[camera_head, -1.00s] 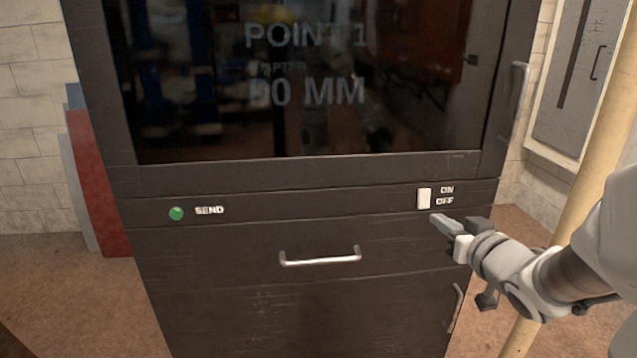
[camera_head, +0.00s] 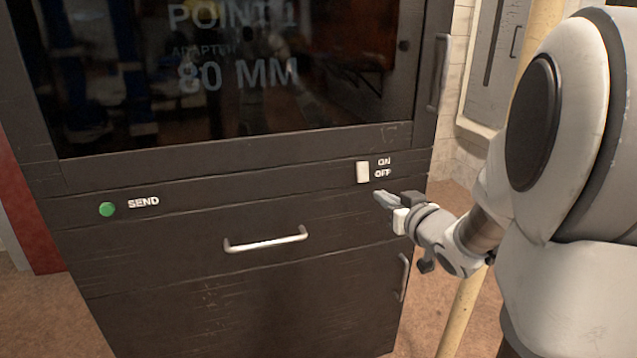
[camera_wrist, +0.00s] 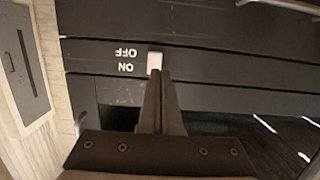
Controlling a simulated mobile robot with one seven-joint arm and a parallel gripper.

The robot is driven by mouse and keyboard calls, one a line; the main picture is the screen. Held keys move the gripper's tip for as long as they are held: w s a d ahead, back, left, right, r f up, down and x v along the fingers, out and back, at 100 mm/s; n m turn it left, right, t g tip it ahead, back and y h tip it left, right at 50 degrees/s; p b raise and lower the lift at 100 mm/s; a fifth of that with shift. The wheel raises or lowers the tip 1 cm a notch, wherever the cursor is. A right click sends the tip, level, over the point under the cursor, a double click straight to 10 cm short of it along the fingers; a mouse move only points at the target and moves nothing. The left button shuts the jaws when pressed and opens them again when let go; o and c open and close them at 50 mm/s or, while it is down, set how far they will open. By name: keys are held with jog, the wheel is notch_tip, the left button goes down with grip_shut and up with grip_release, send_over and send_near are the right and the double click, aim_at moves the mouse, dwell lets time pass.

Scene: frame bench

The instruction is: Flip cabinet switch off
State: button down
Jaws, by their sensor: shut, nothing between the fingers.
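The white rocker switch (camera_head: 363,172) is on the dark cabinet's front strip, right of centre, beside the ON and OFF labels (camera_head: 382,168). Which way it is tipped is too small to tell. My gripper (camera_head: 379,196) is shut and empty, its tips just below and slightly right of the switch in the head view. In the wrist view the closed fingers (camera_wrist: 160,76) point at the switch (camera_wrist: 155,62), and the tips overlap its near edge. I cannot tell whether they touch it.
The dark cabinet (camera_head: 150,275) has a green SEND button (camera_head: 107,209) at left and a silver drawer handle (camera_head: 265,240) below the strip. A screen (camera_head: 240,110) is above. A yellow pole (camera_head: 462,310) stands right of the cabinet, behind my arm.

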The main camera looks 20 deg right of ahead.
aim_at(357, 182)
jog(key=w, duration=0.3)
jog(key=w+f+b, duration=0.1)
jog(key=w, duration=0.1)
jog(key=w+b, duration=0.1)
jog(key=w, duration=0.2)
jog(key=shift+w+a+f, duration=0.15)
jog(key=shift+w+f, duration=0.15)
jog(key=shift+f, duration=0.05)
jog(key=shift+w, duration=0.1)
jog(key=shift+w+f, duration=0.2)
jog(key=shift+w, duration=0.05)
